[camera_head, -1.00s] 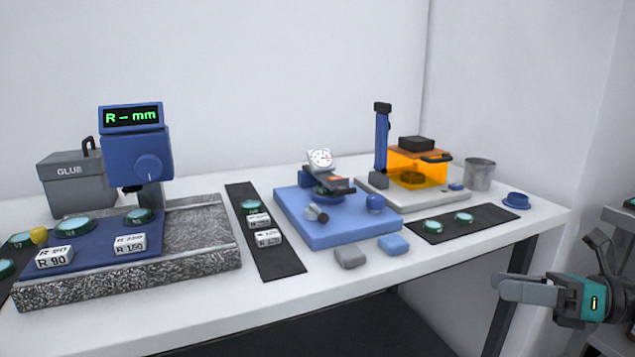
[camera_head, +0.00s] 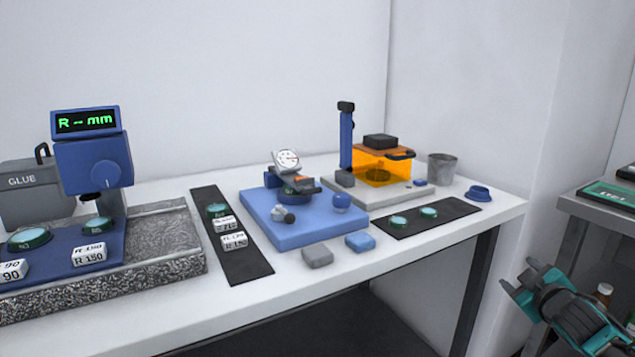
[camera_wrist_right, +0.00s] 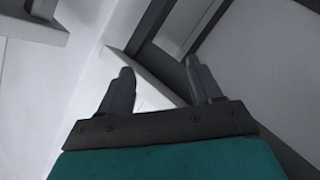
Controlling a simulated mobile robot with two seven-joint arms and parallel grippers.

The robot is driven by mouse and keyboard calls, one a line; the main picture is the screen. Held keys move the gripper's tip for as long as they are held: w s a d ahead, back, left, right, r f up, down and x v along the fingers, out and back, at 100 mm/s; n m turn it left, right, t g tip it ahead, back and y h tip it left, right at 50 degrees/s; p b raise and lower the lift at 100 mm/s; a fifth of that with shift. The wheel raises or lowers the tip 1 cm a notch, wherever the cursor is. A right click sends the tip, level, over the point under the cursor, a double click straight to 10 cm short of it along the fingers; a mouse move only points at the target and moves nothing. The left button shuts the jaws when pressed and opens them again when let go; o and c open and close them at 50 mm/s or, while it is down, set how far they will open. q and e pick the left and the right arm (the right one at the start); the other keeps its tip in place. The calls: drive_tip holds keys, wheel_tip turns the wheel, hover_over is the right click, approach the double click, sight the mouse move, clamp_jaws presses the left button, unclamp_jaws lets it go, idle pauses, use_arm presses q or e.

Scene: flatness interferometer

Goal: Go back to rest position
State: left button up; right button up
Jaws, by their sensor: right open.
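My right gripper (camera_head: 522,277) is at the lower right of the head view, to the right of the white table (camera_head: 340,280) and apart from it. Its two fingers are spread and nothing is between them. In the right wrist view the fingers (camera_wrist_right: 160,88) also stand apart and empty, with grey frame bars and pale surfaces beyond. My left gripper is not in view.
The table holds a blue gauge fixture (camera_head: 300,232), an orange box (camera_head: 382,168), a metal cup (camera_head: 442,167) and a granite block (camera_head: 170,255) with a display unit (camera_head: 92,165). A grey shelf (camera_head: 600,215) stands at the right. Floor space lies between.

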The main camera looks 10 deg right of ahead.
drive_tip(key=s+a+f+g+y, duration=0.1)
drive_tip(key=s+a+f+y, duration=0.1)
drive_tip(key=s+a+f, duration=0.55)
drive_tip(key=s+a+f+g+y, duration=0.1)
drive_tip(key=s+a+f+y, duration=0.2)
drive_tip(key=a, duration=0.8)
drive_tip(key=s+a+f+g+y, duration=0.1)
drive_tip(key=s+a+f, duration=0.4)
drive_tip(key=a+f, duration=0.3)
drive_tip(key=s+a+r+m+y, duration=0.2)
drive_tip(key=s+a+m, duration=0.1)
drive_tip(key=s+a, duration=0.6)
use_arm(q)
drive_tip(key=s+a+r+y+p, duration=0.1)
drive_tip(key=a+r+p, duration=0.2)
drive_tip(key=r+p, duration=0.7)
drive_tip(key=p, duration=0.4)
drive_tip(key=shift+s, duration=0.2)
use_arm(e)
wheel_tip(320, 180, up, 10)
drive_tip(key=d+h, duration=0.1)
drive_tip(key=d, duration=0.1)
drive_tip(key=shift+d, duration=0.15)
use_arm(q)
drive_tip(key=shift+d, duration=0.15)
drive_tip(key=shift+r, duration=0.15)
